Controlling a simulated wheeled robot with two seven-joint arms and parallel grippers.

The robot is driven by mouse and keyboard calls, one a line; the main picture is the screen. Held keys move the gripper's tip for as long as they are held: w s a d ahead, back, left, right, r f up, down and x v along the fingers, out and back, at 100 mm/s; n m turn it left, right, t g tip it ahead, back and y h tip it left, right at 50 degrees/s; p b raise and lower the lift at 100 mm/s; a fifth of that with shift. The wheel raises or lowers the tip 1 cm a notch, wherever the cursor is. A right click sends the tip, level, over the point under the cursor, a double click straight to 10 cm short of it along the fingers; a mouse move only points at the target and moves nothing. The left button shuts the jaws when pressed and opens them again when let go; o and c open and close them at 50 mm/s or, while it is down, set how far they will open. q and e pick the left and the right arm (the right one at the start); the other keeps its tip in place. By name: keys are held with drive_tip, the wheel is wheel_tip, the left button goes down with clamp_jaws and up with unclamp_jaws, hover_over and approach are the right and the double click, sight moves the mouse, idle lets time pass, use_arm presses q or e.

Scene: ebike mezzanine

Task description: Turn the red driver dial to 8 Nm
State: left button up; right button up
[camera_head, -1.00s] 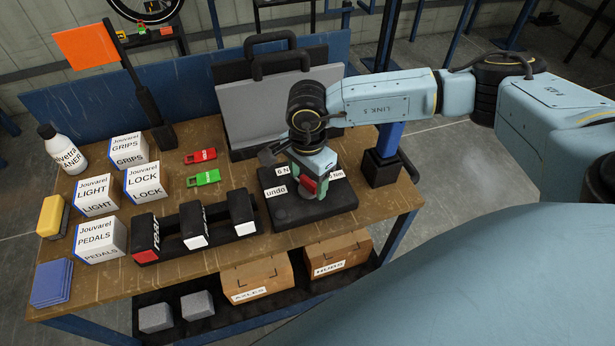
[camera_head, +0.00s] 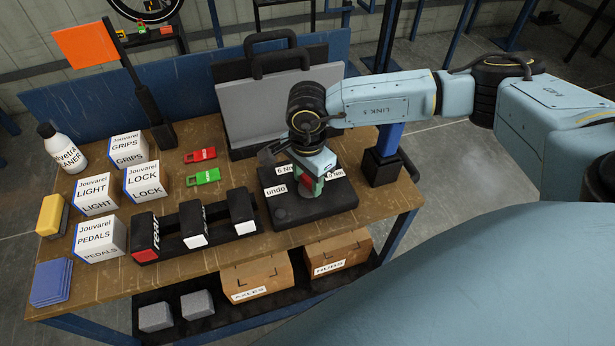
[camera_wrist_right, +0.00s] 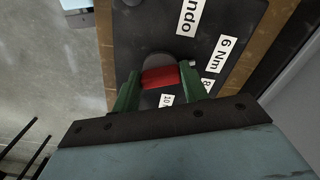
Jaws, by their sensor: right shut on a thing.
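The red dial (camera_wrist_right: 160,78) sits on a grey round base on the black driver plate (camera_head: 330,217). My right gripper (camera_wrist_right: 158,84) points down and is shut on the dial, one green finger on each side. In the head view the right gripper (camera_head: 310,184) hides most of the dial. In the wrist view the labels "undo" (camera_wrist_right: 190,16), "6 Nm" (camera_wrist_right: 222,58), a partly hidden "8" (camera_wrist_right: 206,84) and "10" (camera_wrist_right: 167,100) lie around it. A small pale mark (camera_wrist_right: 190,64) at the dial's right side points roughly toward "6 Nm". My left gripper is not in view.
A grey case (camera_head: 270,108) stands behind the plate, and a blue post (camera_head: 388,140) on a black base stands right. A black rack (camera_head: 180,250) with several blocks is left of the plate. White boxes (camera_head: 98,238) fill the left side of the table.

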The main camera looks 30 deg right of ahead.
sight(307, 179)
drive_tip(key=m+b, duration=0.2)
drive_tip(key=m, duration=0.2)
drive_tip(key=shift+w+f, duration=0.1)
drive_tip(key=m+b, duration=0.1)
drive_tip(key=m, duration=0.4)
drive_tip(key=shift+w+m+b, duration=0.1)
drive_tip(key=shift+m+b, duration=0.2)
idle(0.4)
drive_tip(key=o, duration=1)
drive_tip(key=shift+r, duration=0.2)
wheel_tip(307, 179, up, 13)
drive_tip(key=shift+r, duration=0.1)
